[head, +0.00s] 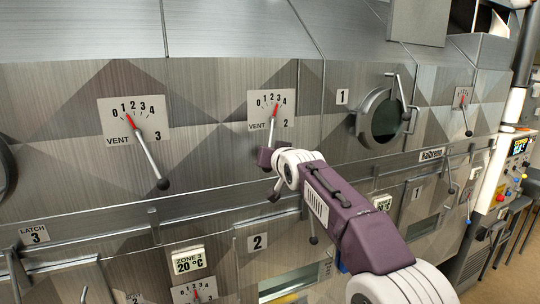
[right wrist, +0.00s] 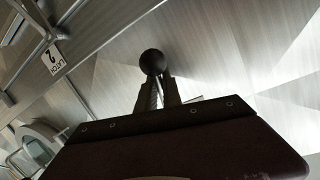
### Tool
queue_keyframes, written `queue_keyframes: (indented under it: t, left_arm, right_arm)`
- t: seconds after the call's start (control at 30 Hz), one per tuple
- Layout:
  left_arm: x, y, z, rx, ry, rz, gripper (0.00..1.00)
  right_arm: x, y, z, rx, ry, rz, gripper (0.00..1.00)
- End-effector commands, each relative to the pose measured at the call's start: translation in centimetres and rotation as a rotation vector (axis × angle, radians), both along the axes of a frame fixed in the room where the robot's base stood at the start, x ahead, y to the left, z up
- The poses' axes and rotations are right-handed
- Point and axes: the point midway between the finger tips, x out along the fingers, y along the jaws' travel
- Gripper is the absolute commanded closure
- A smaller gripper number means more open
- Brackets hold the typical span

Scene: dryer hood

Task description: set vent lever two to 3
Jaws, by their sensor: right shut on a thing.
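The vent 2 plate (head: 254,119) shows a dial from 0 to 4. Its lever's red pointer (head: 276,110) points up at about the 3, though the exact mark is hard to tell. The lever runs down from the plate into my right gripper (head: 267,160), which mostly hides its lower end. In the right wrist view, the lever's black ball knob (right wrist: 153,62) sits at the tips of my right gripper (right wrist: 158,92). The fingers are shut on the lever shaft just by the knob. My left gripper is not in view.
The vent 3 lever (head: 149,154) hangs to the left, its red pointer near 1. A round porthole (head: 386,118) with a handle is to the right. A long rail (head: 110,234) crosses the panel below. A Latch 2 label (right wrist: 45,60) shows in the right wrist view.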

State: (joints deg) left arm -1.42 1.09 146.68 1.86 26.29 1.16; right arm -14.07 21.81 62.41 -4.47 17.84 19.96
Motion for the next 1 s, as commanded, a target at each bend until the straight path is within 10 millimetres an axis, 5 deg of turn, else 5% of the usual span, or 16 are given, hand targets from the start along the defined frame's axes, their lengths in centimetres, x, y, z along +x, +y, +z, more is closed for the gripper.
queue_keyframes:
  t: [0.2, 0.3, 0.67, 1.0]
  left_arm:
    - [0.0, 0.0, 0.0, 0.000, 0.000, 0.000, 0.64]
    - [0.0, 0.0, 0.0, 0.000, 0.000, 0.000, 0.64]
    - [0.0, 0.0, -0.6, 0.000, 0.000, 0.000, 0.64]
    - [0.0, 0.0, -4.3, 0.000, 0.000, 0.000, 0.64]
  right_arm:
    - [0.0, 0.0, -0.1, 0.000, 0.002, 0.001, 1.00]
    - [0.0, 0.0, -0.1, -0.001, 0.002, 0.001, 0.68]
    - [-0.5, -0.1, -0.1, -0.002, -0.002, 0.000, 0.68]
    - [-7.1, -1.6, 1.2, -0.001, -0.003, 0.001, 0.68]
